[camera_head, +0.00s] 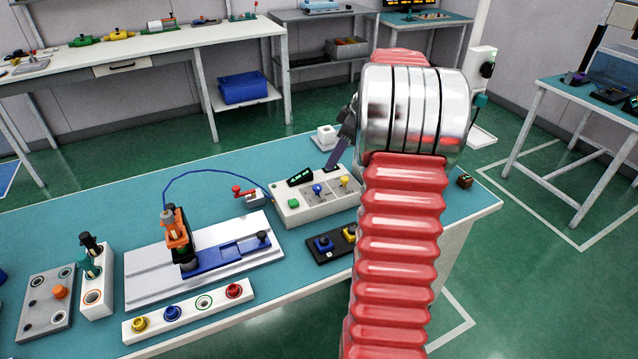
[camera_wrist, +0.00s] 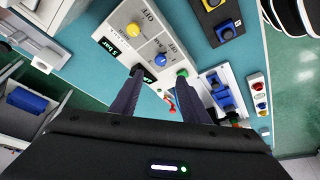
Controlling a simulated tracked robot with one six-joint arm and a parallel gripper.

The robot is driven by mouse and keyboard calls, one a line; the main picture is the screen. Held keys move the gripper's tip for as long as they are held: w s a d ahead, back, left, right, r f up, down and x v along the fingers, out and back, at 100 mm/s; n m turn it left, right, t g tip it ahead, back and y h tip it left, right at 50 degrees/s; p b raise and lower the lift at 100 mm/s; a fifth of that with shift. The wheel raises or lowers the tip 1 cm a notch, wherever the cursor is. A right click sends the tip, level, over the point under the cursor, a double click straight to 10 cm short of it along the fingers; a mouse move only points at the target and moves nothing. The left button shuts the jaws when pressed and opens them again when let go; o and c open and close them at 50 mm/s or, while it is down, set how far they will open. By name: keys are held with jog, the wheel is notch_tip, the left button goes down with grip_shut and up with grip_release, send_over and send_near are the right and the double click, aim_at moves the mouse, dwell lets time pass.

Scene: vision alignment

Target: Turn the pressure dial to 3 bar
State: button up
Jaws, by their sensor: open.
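A light grey control box (camera_head: 325,203) stands on the teal table. On it are a blue knob (camera_head: 317,188), a yellow knob (camera_head: 345,180) and a green button (camera_head: 293,203). In the wrist view, lettering that seems to include "BAR" lies near the blue knob (camera_wrist: 160,60), and ON/OFF lettering lies by the yellow knob (camera_wrist: 131,30). A small display (camera_wrist: 110,46) appears to show "5 bar"; a second display is partly hidden by a finger. My gripper (camera_wrist: 159,73) is open and empty, above the box's back edge. Its fingers in the head view (camera_head: 338,154) partly cover the box.
A red-handled lever (camera_head: 245,193) with a blue cable stands left of the box. A black block with blue and yellow knobs (camera_head: 330,245) lies in front. A white-grey fixture (camera_head: 205,260) with an orange clamp sits further left. A small white block (camera_head: 325,137) stands behind.

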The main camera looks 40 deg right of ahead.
aim_at(318, 186)
jog(key=x, duration=1.2)
jog(key=shift+f, duration=0.1)
jog(key=shift+c, duration=0.5)
jog(key=c, duration=1)
